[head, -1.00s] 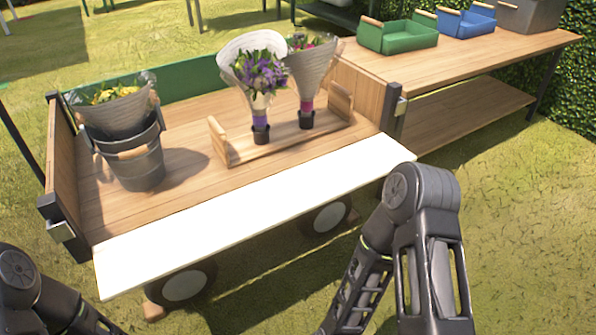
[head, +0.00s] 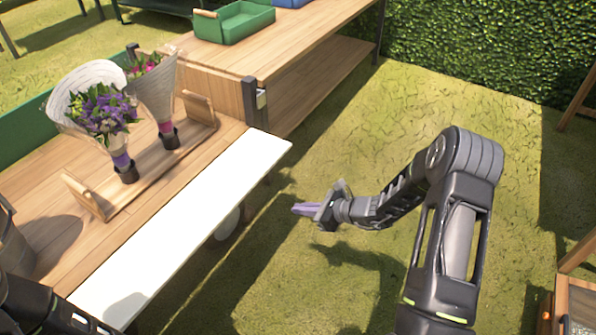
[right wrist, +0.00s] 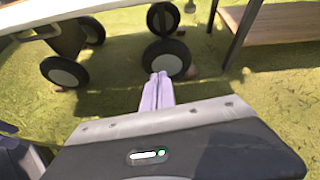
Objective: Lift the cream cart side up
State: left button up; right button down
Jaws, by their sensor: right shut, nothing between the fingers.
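The cream cart side (head: 190,230) is a long pale panel, folded out roughly level along the near edge of the wooden cart (head: 50,205). Its underside edge shows at the top left of the right wrist view (right wrist: 50,14). My right gripper (head: 304,209) is shut and empty, with its purple fingers together. It is over the grass to the right of the panel, apart from it. The fingers also show in the right wrist view (right wrist: 158,92), pointing toward the cart wheels. My left arm shows at the lower left of the head view, but its gripper is out of view.
Two wrapped bouquets (head: 103,112) stand in a wooden carrier (head: 85,196) on the cart bed. A wooden table (head: 290,45) with a green tray (head: 235,22) stands behind. Cart wheels (right wrist: 64,71) are below the panel. Open grass lies right of the cart.

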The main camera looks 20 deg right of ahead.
jog(key=shift+m+t+y, duration=0.4)
jog(key=shift+m+t, duration=0.4)
jog(key=r, duration=0.1)
jog(key=w+r, duration=0.2)
jog(key=shift+d+r, duration=0.1)
jog(key=shift+r, duration=0.2)
jog(key=b+x, duration=0.3)
jog(key=x, duration=0.6)
jog(key=r, duration=0.3)
jog(key=shift+w+a+r, duration=0.35)
